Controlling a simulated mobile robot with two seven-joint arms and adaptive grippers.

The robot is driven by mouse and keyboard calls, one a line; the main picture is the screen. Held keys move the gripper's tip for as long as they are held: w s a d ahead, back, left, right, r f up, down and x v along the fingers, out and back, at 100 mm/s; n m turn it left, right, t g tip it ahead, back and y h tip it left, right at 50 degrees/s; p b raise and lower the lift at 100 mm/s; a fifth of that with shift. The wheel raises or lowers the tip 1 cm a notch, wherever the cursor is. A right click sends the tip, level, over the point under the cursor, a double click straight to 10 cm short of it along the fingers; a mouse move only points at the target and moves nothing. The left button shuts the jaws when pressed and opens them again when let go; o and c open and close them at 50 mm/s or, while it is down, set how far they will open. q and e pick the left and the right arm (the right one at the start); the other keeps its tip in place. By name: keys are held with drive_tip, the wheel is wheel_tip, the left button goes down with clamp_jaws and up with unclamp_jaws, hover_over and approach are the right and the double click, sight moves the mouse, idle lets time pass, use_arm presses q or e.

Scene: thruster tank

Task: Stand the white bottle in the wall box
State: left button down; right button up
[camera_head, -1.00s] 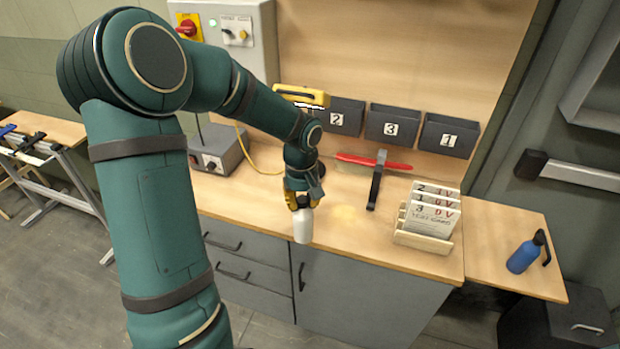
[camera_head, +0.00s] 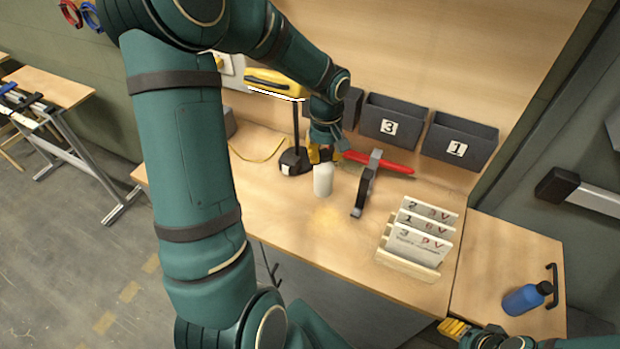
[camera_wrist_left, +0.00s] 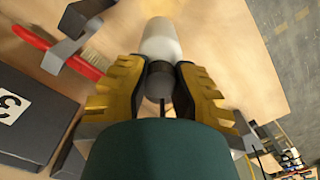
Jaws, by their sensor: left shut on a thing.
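The white bottle (camera_head: 323,179) is in my left gripper (camera_head: 321,155), which is shut on it near its dark cap end. It hangs with its white body downward over the workbench in the head view; I cannot tell whether it touches the top. In the left wrist view the bottle (camera_wrist_left: 160,42) shows between the yellow fingers of my left gripper (camera_wrist_left: 158,85). Grey wall boxes hang on the back board: box 3 (camera_head: 405,111), box 1 (camera_head: 478,138), and another box (camera_head: 353,108) partly hidden by my left arm. My right gripper (camera_head: 453,328) shows at the bottom edge; its jaw state is unclear.
A grey-and-black clamp (camera_head: 366,185) and a red-handled tool (camera_head: 380,163) lie behind and right of the bottle. A wooden card rack (camera_head: 410,262) stands front right. A blue bottle (camera_head: 525,298) lies on the side table. A yellow-topped device (camera_head: 272,82) stands left of the boxes.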

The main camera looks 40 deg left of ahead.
sight(323, 167)
use_arm(q)
drive_tip(key=f, duration=0.4)
drive_tip(key=shift+s+f, duration=0.15)
drive_tip(key=shift+s, duration=0.05)
drive_tip(key=shift+w+f, duration=0.1)
drive_tip(key=shift+f, duration=2)
drive_tip(key=shift+b, duration=0.3)
drive_tip(key=shift+f, duration=0.2)
drive_tip(key=c, duration=0.9)
unclamp_jaws()
drive_tip(key=shift+c, duration=0.2)
drive_tip(key=shift+r, duration=0.15)
